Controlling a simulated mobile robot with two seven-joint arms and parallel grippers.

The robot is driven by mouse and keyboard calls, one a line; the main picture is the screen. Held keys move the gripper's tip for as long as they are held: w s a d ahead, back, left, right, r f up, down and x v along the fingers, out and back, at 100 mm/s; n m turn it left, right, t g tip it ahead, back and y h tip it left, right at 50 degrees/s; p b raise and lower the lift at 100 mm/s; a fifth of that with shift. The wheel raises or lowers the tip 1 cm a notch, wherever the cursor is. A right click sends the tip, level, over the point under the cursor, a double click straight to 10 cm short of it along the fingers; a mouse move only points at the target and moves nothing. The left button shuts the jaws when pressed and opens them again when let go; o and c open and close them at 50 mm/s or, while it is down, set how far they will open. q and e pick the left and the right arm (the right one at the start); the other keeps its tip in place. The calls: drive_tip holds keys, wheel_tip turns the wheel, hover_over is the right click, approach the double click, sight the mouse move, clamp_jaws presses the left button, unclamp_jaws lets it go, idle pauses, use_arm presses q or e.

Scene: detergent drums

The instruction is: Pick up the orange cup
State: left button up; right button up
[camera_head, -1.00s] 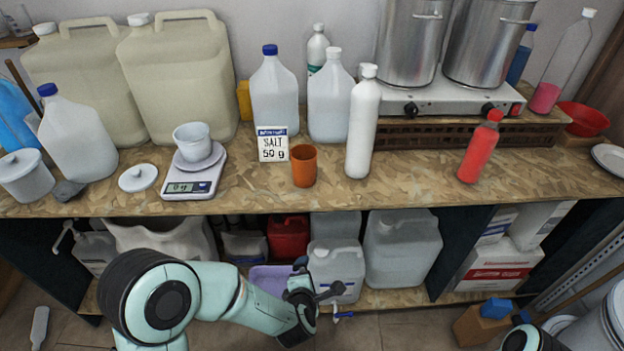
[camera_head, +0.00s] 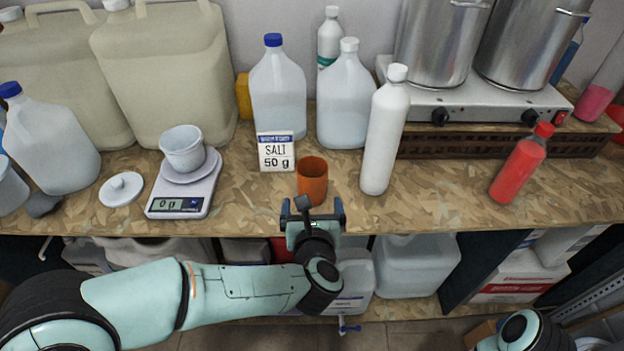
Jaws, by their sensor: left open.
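The orange cup (camera_head: 312,179) stands upright near the front of the wooden workbench (camera_head: 440,205), its open top facing up. My left gripper (camera_head: 312,206) is just in front of the cup, at the bench's front edge. Its two blue-grey fingers are spread and point toward the cup, and nothing is between them that I can make out. The cup's lowest part is close behind the fingers. Whether they touch it I cannot tell. Of my right arm only a teal link shows at the bottom right; its gripper is out of view.
A "SALT 50 g" card (camera_head: 276,152) stands left of the cup, and a white bottle (camera_head: 385,130) stands close on its right. A scale (camera_head: 185,190) with a white cup (camera_head: 183,147) is further left. A red bottle (camera_head: 522,165) stands at right. Jugs are behind.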

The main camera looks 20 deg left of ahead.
sight(312, 193)
use_arm(q)
drive_tip(key=x, duration=0.4)
drive_tip(key=shift+w+f, duration=0.1)
drive_tip(key=shift+w, duration=0.2)
drive_tip(key=p+x, duration=0.1)
drive_tip(key=x, duration=0.4)
drive_tip(key=shift+w+p, duration=0.15)
drive_tip(key=shift+p, duration=0.2)
drive_tip(key=c, duration=1.1)
